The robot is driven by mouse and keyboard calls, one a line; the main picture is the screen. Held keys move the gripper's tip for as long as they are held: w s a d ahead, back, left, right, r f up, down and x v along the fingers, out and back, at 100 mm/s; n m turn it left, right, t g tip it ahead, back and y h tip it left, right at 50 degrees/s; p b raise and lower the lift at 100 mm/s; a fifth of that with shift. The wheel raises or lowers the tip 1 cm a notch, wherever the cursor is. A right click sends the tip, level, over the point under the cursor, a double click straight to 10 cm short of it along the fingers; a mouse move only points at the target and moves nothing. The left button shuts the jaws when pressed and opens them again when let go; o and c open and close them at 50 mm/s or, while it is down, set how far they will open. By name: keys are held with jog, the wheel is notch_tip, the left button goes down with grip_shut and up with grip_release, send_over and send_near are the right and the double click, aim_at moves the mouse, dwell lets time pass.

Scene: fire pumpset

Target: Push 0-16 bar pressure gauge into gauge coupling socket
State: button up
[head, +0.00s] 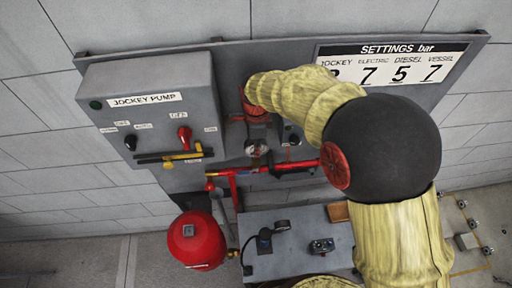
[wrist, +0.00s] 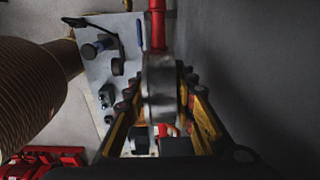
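In the wrist view a round grey metal body, seen edge-on, which looks like the pressure gauge (wrist: 160,88), sits between the yellow fingers of my gripper (wrist: 163,112). The fingers appear closed on its two sides. A red pipe (wrist: 157,28) lies in line with it at the top of that view. In the head view a small round white dial (head: 256,147) shows just below my red wrist part, above the red pipework (head: 262,171). My fingers are mostly hidden there. I cannot make out the coupling socket or whether the gauge touches it.
The grey jockey pump box (head: 150,110) stands left of my wrist. A red tank (head: 196,240) is below it. A grey bench (head: 290,260) with black-handled items lies low in the middle. The settings sign (head: 395,65) is at upper right.

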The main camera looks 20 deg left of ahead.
jog(key=o, duration=0.4)
notch_tip(320, 180, up, 12)
dwell(0.7)
